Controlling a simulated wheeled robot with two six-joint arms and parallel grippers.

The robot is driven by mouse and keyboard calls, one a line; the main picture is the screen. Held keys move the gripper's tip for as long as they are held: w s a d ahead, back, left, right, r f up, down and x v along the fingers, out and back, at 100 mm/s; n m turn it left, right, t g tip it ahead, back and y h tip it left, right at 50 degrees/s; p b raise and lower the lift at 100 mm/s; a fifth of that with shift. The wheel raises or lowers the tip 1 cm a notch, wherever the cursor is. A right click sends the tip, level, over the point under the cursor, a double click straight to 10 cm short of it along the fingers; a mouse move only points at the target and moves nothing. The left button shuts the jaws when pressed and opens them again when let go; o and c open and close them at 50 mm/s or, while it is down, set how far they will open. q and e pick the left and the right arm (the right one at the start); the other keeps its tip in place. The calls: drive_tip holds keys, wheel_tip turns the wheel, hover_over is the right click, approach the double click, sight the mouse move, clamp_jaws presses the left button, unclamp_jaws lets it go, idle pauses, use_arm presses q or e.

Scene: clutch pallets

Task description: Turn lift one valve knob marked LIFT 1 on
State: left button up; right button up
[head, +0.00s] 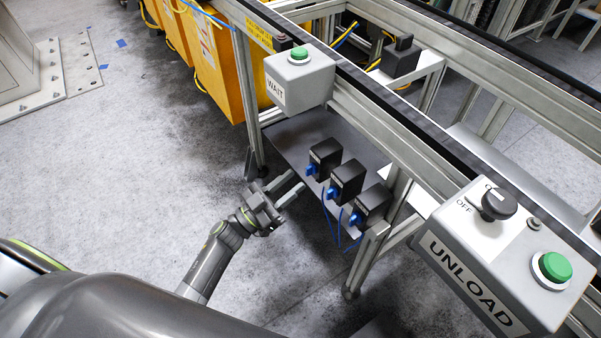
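Three black valve boxes stand in a row on a grey shelf plate (290,143) under the conveyor frame. They are the far box (326,151), the middle box (349,175) and the near box (374,201). Each has a blue knob or fitting on its left face: far (312,169), middle (331,192) and near (355,218). Their small markings are too small to read, so I cannot tell which is LIFT 1. My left gripper (297,183) is open and empty, its fingers pointing toward the boxes, just left of them and apparently not touching. My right gripper is not in view.
Blue hoses (327,216) hang below the boxes. A WAIT button box (299,78) sits above on the frame rail. An UNLOAD box (480,272) with a black OFF switch and green button is at right. Yellow bins (226,62) stand behind.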

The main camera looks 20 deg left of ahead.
sight(306, 171)
use_arm(q)
drive_tip(key=shift+x, duration=1.8)
clamp_jaws()
